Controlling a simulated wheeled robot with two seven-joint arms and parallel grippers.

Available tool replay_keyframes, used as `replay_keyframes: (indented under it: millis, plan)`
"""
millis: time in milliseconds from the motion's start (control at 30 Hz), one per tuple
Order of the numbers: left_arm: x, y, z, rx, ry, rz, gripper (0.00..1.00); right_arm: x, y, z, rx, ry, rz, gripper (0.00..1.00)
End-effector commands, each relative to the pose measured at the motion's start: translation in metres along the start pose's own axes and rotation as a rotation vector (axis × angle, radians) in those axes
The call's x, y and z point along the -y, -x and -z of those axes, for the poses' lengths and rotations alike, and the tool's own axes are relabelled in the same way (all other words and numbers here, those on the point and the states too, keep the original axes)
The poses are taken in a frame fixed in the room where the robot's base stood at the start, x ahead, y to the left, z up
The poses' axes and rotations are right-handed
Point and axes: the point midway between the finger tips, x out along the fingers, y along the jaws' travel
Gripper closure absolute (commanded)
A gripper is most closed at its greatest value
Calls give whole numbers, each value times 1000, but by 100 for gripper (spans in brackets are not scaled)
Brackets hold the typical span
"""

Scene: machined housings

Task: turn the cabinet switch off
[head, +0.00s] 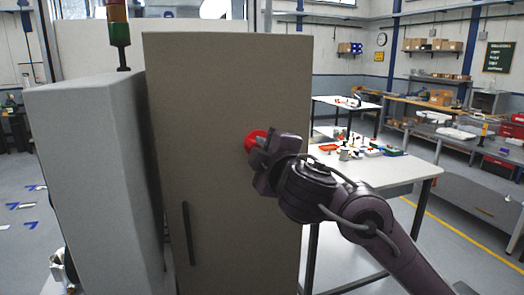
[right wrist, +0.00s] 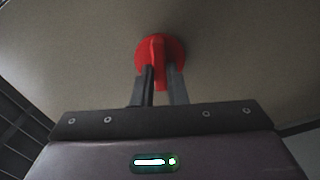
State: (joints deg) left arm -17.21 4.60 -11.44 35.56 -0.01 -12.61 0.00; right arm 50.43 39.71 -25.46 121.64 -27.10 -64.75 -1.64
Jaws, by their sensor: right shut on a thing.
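The cabinet (head: 220,80) is a tall beige-grey box in the middle of the head view. Its red switch (head: 254,139) sits on the front face toward the right edge. My right gripper (head: 262,150) is at the switch and partly covers it. In the right wrist view the red switch (right wrist: 160,50) is a round knob with a raised grip bar. The two fingers of the right gripper (right wrist: 160,85) are shut on that bar, one on each side. The bar looks roughly in line with the fingers. My left gripper is in neither view.
A dark vertical handle (head: 188,233) is on the cabinet front, low and left. A grey box-shaped unit (head: 95,170) stands to its left. A white table (head: 385,175) with small parts is behind my right arm. Open floor shows at far left.

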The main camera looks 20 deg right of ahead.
Motion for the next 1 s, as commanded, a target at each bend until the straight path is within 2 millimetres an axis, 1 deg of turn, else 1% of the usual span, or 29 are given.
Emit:
replay_keyframes:
  millis: [200,433,700,1000]
  plan:
    - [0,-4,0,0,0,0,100,2,0,-1,1,161,1,100]
    - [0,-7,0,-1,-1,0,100,2,0,-1,2,274,1,100]
    - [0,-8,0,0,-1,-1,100,2,0,-1,1,329,1,100]
    - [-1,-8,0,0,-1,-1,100,2,0,0,1,335,2,100]
